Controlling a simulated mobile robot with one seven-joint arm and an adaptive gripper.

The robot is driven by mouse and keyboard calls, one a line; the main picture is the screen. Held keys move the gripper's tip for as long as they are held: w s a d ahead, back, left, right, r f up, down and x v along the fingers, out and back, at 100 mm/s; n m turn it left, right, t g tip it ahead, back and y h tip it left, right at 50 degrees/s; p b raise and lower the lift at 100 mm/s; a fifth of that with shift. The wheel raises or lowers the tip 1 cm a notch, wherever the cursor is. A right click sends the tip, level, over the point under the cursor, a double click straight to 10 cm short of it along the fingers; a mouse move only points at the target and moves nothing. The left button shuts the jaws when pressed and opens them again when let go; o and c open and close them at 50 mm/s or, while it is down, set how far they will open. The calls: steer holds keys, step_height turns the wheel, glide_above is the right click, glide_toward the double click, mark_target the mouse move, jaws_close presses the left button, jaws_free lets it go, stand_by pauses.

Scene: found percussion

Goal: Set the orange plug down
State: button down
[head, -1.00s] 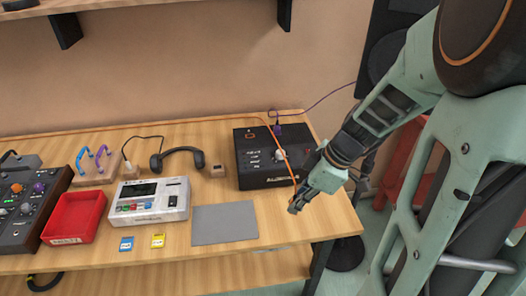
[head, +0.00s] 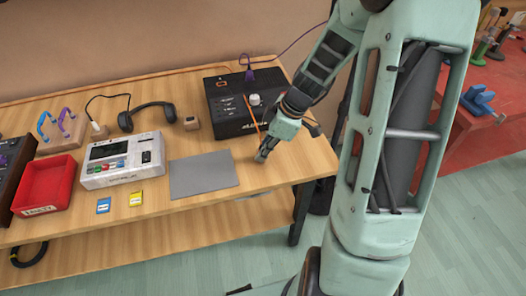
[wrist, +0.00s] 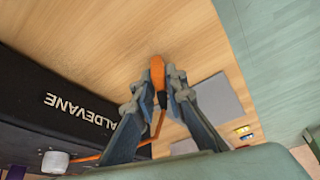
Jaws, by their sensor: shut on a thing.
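My gripper (head: 263,156) is over the right part of the wooden table, just in front of the black amplifier box (head: 222,103). In the wrist view, my gripper (wrist: 158,92) is shut on the orange plug (wrist: 157,70), whose orange tip sticks out past the fingers. An orange cable (wrist: 150,135) trails from it towards the box. Bare wood lies under the plug; I cannot tell whether the plug touches it. In the head view the plug is mostly hidden by the gripper.
A grey pad (head: 203,187) lies left of my gripper, flat on the table (head: 255,205). A white device (head: 122,173), a red tray (head: 45,187), two small cards and headphones (head: 147,115) are further left. A purple cable (head: 290,46) rises behind the box. The table's right edge is close.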

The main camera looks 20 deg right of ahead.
steer(key=shift+f, duration=0.1)
steer(key=shift+f+b, duration=0.1)
steer(key=shift+b, duration=0.2)
steer(key=c, duration=2)
jaws_free()
steer(key=shift+o, duration=0.2)
steer(key=shift+r+p, duration=0.35)
steer(key=shift+p, duration=0.05)
steer(key=v, duration=1.2)
steer(key=shift+s+d+f, duration=0.1)
steer(key=shift+f, duration=0.05)
